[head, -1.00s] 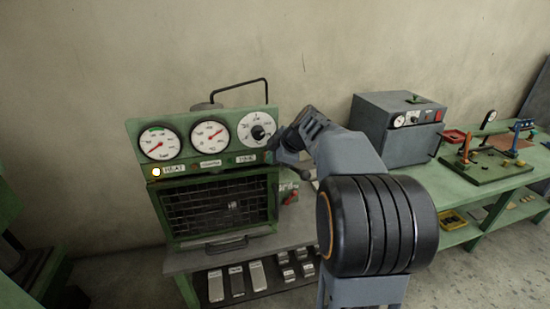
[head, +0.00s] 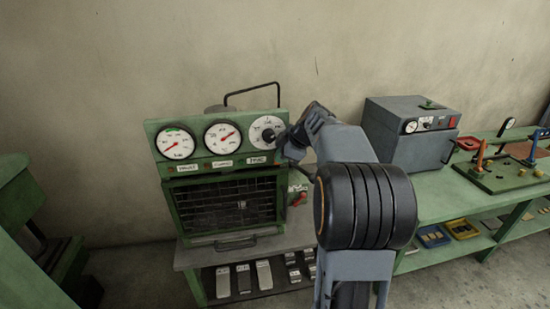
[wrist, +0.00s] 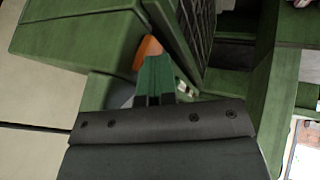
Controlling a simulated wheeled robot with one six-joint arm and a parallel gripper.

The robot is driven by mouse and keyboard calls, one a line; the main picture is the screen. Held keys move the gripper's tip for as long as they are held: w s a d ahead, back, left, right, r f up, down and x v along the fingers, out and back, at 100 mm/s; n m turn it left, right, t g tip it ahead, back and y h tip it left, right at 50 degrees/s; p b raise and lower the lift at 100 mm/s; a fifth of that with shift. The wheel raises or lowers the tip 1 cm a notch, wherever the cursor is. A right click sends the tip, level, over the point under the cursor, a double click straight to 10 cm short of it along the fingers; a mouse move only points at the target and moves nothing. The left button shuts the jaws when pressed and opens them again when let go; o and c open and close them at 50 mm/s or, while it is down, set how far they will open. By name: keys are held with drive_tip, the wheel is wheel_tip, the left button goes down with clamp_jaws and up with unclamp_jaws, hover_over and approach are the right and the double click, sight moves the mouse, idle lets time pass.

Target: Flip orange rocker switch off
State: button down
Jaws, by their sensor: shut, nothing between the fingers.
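An orange piece (wrist: 148,47), which looks like the orange rocker switch, shows in the wrist view against green metal, right at the end of my gripper (wrist: 154,62). The narrow fingers are together and empty; contact with the orange piece cannot be told. In the head view a green cabinet (head: 160,195) has three round gauges and white labels. My gripper (head: 287,142) is at the right end of its gauge panel, in front of the right gauge's edge. I cannot make out the orange switch in the head view, nor which way it is tipped.
A red handle (head: 299,197) sits at the cabinet's right side. A grey box (head: 405,140) with small dials stands on a green bench (head: 445,205) to the right. Several metal blocks lie on the shelf below the cabinet. The wall behind is bare.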

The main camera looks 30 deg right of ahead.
drive_tip(key=shift+w+r, duration=0.1)
drive_tip(key=shift+r, duration=0.05)
drive_tip(key=shift+r+p, duration=0.3)
drive_tip(key=shift+r, duration=0.65)
drive_tip(key=s+b+v, duration=0.1)
drive_tip(key=b+v, duration=0.2)
drive_tip(key=v, duration=0.8)
drive_tip(key=shift+a, duration=0.3)
drive_tip(key=shift+s, duration=0.1)
